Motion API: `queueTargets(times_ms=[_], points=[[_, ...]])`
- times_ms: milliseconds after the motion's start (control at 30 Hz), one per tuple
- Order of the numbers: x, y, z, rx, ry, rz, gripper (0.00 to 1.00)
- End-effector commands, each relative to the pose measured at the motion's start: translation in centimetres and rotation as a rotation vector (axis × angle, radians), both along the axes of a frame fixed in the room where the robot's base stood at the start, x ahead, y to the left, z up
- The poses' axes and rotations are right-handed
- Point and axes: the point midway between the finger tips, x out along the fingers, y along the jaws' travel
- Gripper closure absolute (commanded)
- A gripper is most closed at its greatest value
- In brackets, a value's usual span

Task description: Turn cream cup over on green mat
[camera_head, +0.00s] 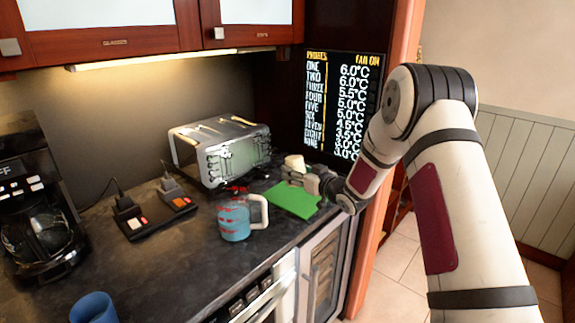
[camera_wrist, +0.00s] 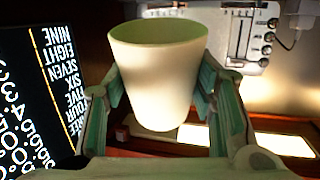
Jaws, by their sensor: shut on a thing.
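The cream cup (camera_wrist: 155,85) is between the two fingers of my gripper (camera_wrist: 165,95), which is shut on its sides. In the wrist view the display text is upside down and the cup's wide rim is at the top, so the cup looks inverted, rim downward. Its inside looks greenish. In the head view the cup (camera_head: 294,162) is small and partly hidden by my gripper (camera_head: 298,172), above the far part of the green mat (camera_head: 291,202). The mat lies flat near the counter's right front edge. I cannot tell whether the cup is clear of it.
A toaster (camera_head: 222,150) stands behind and left of the mat. A jug with blue contents (camera_head: 234,218) stands close to the mat's left. A lit display (camera_head: 343,95) is behind my gripper. A power strip (camera_head: 158,213), coffee maker (camera_head: 38,215) and blue cup (camera_head: 93,307) are farther left.

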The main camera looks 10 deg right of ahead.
Motion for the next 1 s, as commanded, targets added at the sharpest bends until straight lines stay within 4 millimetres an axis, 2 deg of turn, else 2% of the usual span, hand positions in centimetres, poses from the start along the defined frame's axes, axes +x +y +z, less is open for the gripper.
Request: queueTargets(times_ms=[567, 1000], points=[[-0.1, 0.0, 0.2, 0.009, 0.009, -0.021, 0.78], [0.0, -0.1, -3.2, 0.008, 0.010, -0.020, 0.78]])
